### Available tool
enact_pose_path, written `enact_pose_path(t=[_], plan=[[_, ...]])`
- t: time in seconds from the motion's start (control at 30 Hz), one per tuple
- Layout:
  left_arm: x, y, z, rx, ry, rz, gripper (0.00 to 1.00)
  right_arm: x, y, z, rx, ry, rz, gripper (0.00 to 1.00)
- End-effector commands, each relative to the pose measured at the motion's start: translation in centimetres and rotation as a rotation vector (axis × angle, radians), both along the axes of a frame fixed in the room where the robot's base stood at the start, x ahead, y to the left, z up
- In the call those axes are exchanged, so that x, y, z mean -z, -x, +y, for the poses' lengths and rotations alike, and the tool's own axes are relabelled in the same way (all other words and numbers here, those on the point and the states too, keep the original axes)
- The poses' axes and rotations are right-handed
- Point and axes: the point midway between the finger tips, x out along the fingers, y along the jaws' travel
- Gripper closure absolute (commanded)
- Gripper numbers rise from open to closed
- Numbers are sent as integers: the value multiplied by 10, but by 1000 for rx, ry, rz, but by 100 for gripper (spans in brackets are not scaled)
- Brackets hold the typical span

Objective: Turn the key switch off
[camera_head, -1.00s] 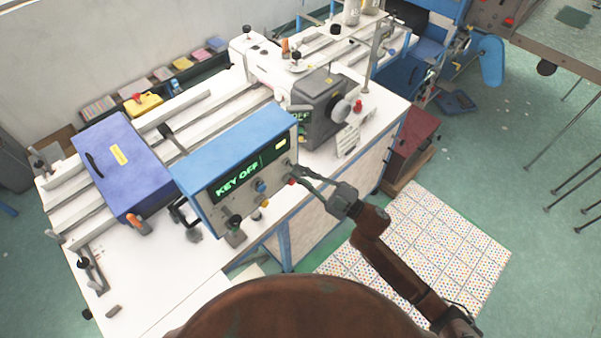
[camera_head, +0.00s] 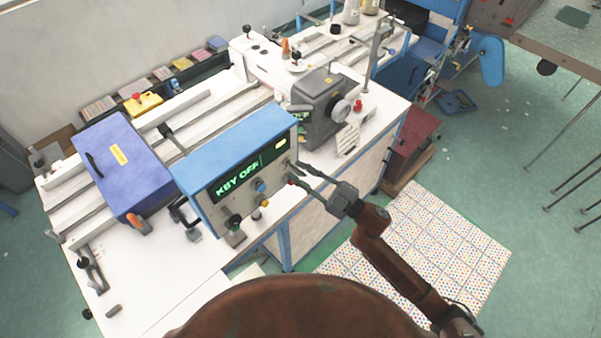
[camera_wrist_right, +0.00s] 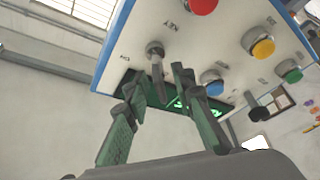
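The control box (camera_head: 235,148) has a blue top and a grey front panel, and its green display (camera_head: 238,180) reads KEY OFF. The key switch (camera_wrist_right: 155,50) is a round metal knob with a grey key; it shows clearly in the right wrist view. My right gripper (camera_head: 298,178) is at the right end of the panel. In the wrist view its green-padded fingers (camera_wrist_right: 157,82) stand apart, with the key's end close to the gap between their tips. Contact cannot be told. My left gripper is not in view.
Red (camera_wrist_right: 202,3), yellow (camera_wrist_right: 262,48), blue (camera_wrist_right: 212,82) and green (camera_wrist_right: 290,74) buttons sit near the key switch on the panel. A blue-purple box (camera_head: 120,165) stands left on the white table, and a grey machine head (camera_head: 325,110) behind right.

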Motion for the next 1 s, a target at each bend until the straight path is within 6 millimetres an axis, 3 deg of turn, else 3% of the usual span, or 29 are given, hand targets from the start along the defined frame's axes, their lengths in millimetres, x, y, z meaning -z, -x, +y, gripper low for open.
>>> enact_pose_path(t=[0.17, 0.7, 1.0], plan=[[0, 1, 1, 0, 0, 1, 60, 4, 5, -10, 2, 1, 2, 77], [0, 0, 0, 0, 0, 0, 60, 30, 50, -92, 1, 1, 1, 77], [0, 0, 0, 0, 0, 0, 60, 32, 55, -102, 0, 0, -1, 77]])
